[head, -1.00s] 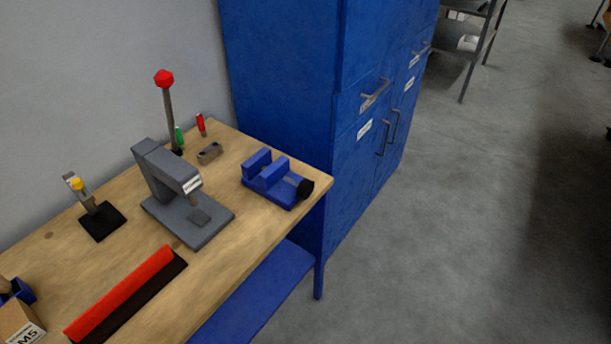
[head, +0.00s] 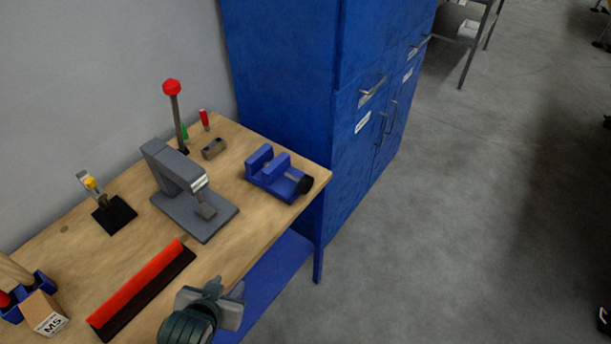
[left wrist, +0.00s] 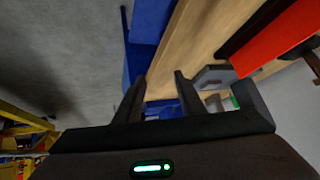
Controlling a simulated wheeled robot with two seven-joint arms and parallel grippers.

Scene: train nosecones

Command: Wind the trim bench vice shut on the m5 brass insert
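The blue bench vice (head: 275,172) stands near the right end of the wooden bench, its jaws apart with a visible gap. Its black round handle (head: 305,185) faces the bench's front right edge. I make out no brass insert in the jaws; a small cardboard box marked M5 (head: 46,312) stands at the bench's left. My left gripper (head: 232,301) is at the bottom of the head view, near the bench's front edge and well short of the vice. In the left wrist view its fingers (left wrist: 161,88) are apart with nothing between them. My right gripper is out of view.
A grey press (head: 195,190) with a red-knobbed lever (head: 172,88) stands left of the vice. A red-and-black strip (head: 140,290) lies near my left gripper. A tall blue cabinet (head: 285,70) rises behind the bench's right end. Floor (head: 440,250) to the right is clear.

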